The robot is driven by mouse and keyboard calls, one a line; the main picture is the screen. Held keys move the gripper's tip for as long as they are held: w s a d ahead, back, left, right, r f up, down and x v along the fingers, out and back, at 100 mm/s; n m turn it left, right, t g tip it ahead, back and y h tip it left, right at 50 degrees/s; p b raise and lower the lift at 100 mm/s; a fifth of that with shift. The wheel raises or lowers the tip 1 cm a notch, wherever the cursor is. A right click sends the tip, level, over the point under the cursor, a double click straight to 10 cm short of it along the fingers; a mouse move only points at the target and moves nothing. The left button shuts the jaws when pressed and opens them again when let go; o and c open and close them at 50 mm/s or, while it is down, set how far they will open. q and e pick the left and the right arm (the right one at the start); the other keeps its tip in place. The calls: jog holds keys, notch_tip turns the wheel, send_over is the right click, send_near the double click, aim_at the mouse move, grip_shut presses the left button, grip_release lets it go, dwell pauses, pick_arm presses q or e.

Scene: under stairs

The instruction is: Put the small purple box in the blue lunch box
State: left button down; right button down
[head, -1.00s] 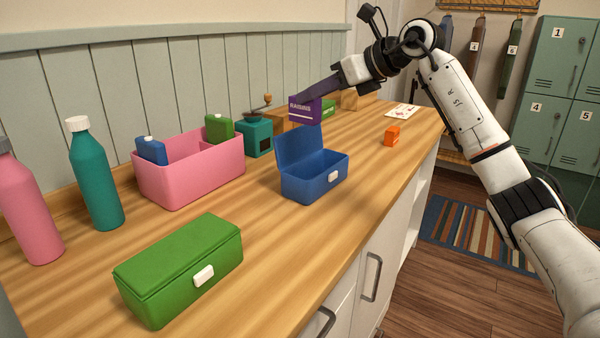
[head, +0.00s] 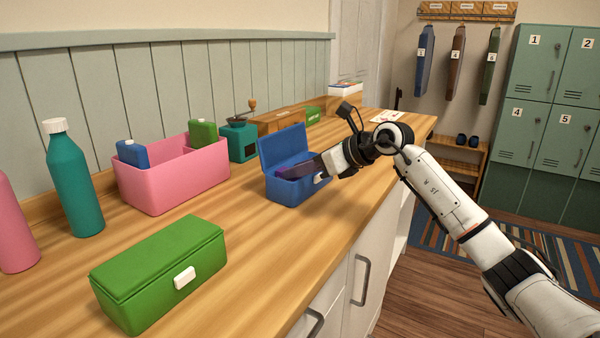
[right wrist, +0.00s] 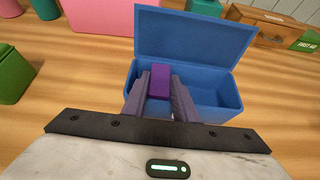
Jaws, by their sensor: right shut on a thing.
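The blue lunch box (head: 284,188) stands on the wooden counter with its lid up at the back; it also shows in the right wrist view (right wrist: 226,98). My right gripper (head: 290,172) reaches into the lunch box from the right. In the right wrist view my right gripper (right wrist: 160,92) is shut on the small purple box (right wrist: 160,78). The purple box is inside the lunch box opening, toward its left side in that view; whether it touches the floor is hidden. In the head view the gripper mostly hides it. My left gripper is not in view.
A closed green lunch box (head: 160,275) stands at the front. A teal grinder (head: 239,142) stands behind the lunch box. Teal (head: 76,185) and pink (head: 14,225) bottles stand at left. The counter's front middle is clear.

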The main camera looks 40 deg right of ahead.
jog(key=shift+f, duration=0.2)
jog(key=c, duration=1.4)
grip_release()
jog(key=shift+c, duration=0.2)
jog(key=shift+r, duration=0.15)
jog(key=shift+s+d+r, duration=0.1)
jog(key=shift+s+d, duration=0.15)
jog(key=shift+s, duration=0.1)
jog(key=b+v, duration=0.2)
jog(key=v, duration=0.9)
jog(key=shift+s+r, duration=0.1)
